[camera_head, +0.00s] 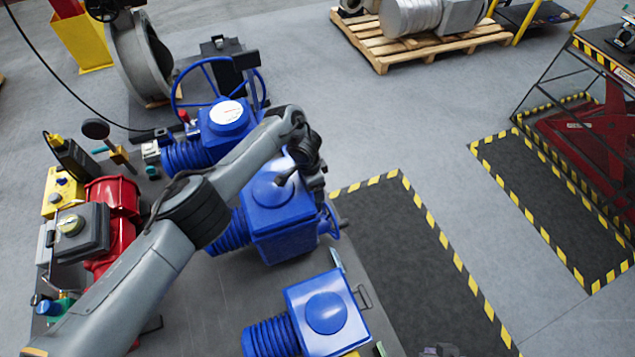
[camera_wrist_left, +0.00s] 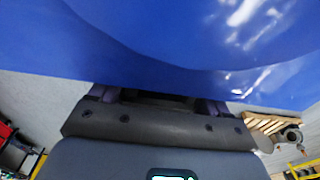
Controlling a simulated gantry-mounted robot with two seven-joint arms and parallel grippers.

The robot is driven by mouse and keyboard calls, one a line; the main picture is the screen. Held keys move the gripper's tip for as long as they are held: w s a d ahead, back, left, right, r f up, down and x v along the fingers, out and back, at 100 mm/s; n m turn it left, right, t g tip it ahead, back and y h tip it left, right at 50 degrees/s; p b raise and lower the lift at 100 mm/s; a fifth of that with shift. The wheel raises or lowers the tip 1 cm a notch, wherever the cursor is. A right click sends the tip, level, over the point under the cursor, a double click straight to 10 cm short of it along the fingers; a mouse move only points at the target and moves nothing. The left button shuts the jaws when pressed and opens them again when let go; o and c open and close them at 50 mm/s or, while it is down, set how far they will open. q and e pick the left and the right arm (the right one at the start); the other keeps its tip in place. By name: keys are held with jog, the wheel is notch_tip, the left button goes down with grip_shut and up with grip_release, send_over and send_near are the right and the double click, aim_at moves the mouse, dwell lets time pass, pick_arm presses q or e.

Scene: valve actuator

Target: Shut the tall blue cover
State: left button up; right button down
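Several blue valve actuators stand on a dark table in the head view. The middle one, with a tall blue cover (camera_head: 277,222), has a round raised cap on top and a small handwheel at its right side. My left arm reaches over it from the lower left. My left gripper (camera_head: 312,180) is at the cover's upper right edge, mostly hidden by the wrist. In the left wrist view the blue surface (camera_wrist_left: 170,35) fills the top and hides the fingertips. I cannot tell whether they touch it. My right gripper is not in view.
A lower blue actuator (camera_head: 325,312) stands in front, and another with a large handwheel (camera_head: 222,118) behind. A red valve (camera_head: 112,205) and small tools crowd the table's left side. Open floor with a striped mat (camera_head: 400,255) lies right; a pallet (camera_head: 420,45) stands farther back.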

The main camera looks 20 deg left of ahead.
pick_arm(q)
jog(key=shift+o, duration=1.1)
jog(key=shift+s+a+f, duration=0.1)
jog(key=shift+a+f, duration=0.1)
jog(key=shift+a, duration=0.05)
jog(key=shift+o, duration=0.2)
jog(key=shift+d, duration=0.1)
jog(key=shift+r, duration=0.2)
jog(key=r, duration=0.5)
jog(key=shift+s+a+r, duration=0.1)
jog(key=shift+a+r, duration=0.1)
jog(key=r+p, duration=0.5)
jog(key=shift+s+a+r, duration=0.1)
jog(key=shift+s+a, duration=0.1)
jog(key=shift+s, duration=0.05)
